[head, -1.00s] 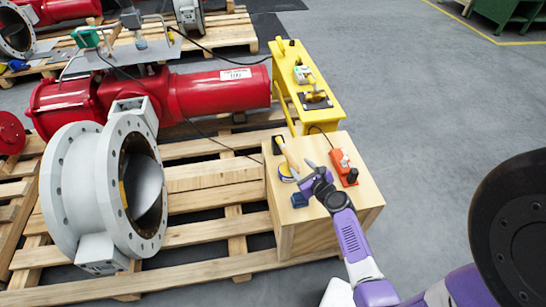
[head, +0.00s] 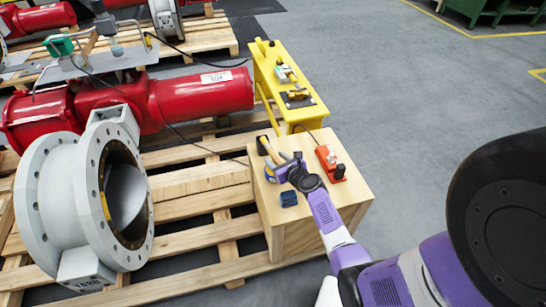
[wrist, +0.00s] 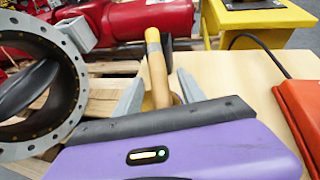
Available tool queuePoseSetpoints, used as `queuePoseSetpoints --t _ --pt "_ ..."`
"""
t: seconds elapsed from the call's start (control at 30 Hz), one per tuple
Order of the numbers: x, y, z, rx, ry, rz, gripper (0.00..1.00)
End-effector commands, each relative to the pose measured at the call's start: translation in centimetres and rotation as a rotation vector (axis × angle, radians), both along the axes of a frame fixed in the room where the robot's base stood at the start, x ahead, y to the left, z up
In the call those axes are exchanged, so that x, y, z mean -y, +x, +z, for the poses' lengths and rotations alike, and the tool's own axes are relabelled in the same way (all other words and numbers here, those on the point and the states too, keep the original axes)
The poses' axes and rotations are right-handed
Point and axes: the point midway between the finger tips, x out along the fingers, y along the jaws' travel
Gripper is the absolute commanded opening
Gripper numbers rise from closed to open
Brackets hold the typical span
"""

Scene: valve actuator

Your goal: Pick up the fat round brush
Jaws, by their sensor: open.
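The brush with a thick round wooden handle (head: 268,149) is on the wooden box, near its far left edge. In the wrist view its tan handle (wrist: 156,72), with a pale yellow end, rises between my two fingers. My gripper (head: 284,165) is open, with one finger on each side of the handle. I cannot tell whether either finger touches it. The brush's lower end is hidden behind my gripper's body.
The wooden box (head: 318,213) also carries an orange-red device (head: 331,162) at right and a dark blue block (head: 289,198) in front. A dark item (wrist: 181,58) stands behind the brush. A yellow stand (head: 293,110) is beyond; a large grey valve (head: 52,195) is left.

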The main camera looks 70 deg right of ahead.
Motion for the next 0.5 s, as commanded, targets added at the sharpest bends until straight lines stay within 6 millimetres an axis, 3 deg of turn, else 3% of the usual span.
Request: queuePoseSetpoints --t 0.23,0.47,0.5 --pt "0.08 0.1 0.01 -0.001 -0.001 0.0 0.46" --pt "0.06 0.08 0.0 -0.001 -0.001 0.0 0.0" --pt "0.06 0.08 0.0 -0.001 -0.001 0.0 0.0"
